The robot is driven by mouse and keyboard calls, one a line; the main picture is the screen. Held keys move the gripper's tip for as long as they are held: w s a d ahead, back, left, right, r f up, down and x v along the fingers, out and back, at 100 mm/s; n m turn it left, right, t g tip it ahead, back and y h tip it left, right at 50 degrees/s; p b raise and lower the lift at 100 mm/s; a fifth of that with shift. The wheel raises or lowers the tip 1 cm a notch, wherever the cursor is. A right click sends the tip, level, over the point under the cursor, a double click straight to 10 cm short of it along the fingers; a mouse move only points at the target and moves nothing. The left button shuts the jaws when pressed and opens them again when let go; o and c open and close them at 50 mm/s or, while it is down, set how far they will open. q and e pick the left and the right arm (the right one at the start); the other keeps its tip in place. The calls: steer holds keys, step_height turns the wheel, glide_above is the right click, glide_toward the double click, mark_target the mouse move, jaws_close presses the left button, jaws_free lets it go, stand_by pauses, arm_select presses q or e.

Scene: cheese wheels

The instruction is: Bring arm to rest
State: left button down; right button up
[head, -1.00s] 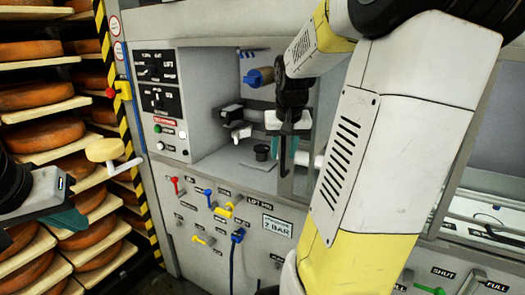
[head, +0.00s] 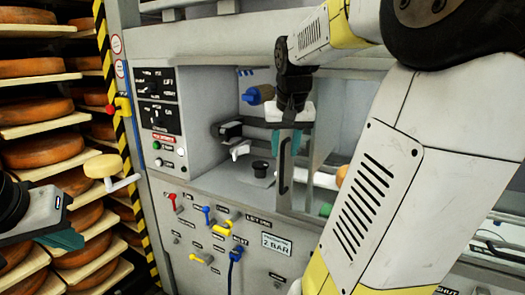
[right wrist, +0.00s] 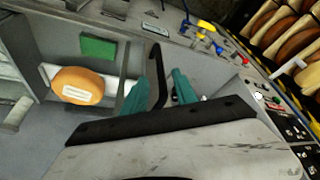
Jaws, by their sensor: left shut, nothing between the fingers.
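My right gripper (head: 285,143) hangs at the front of the grey machine's window bay, beside a black vertical handle (head: 284,172). In the right wrist view its teal fingers (right wrist: 158,90) stand apart, with the black handle (right wrist: 158,68) showing between them. I cannot tell whether they touch it. My right arm (head: 375,190) covers much of the right side of the head view. My left gripper (head: 65,240) is at the far left edge, shut and empty, in front of the cheese shelves.
Shelves of orange cheese wheels (head: 45,150) stand at left. A crank with a pale round knob (head: 102,166) sticks out near the striped post. The machine front has coloured valves (head: 207,213) and a blue hose (head: 236,255). An orange cheese (right wrist: 78,86) with a label lies inside the bay.

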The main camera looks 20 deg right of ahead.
steer(key=s+a+f+n+t+y, duration=0.1)
steer(key=s+a+f+n, duration=0.1)
steer(key=s+a, duration=0.4)
steer(key=s+a+f+n+y, duration=0.2)
steer(key=s+a, duration=0.4)
steer(key=a, duration=0.5)
steer(key=shift+s+a+f+t+y, duration=0.3)
steer(key=shift+s+a+f+t, duration=0.05)
steer(key=shift+f+t, duration=0.05)
steer(key=shift+d, duration=0.1)
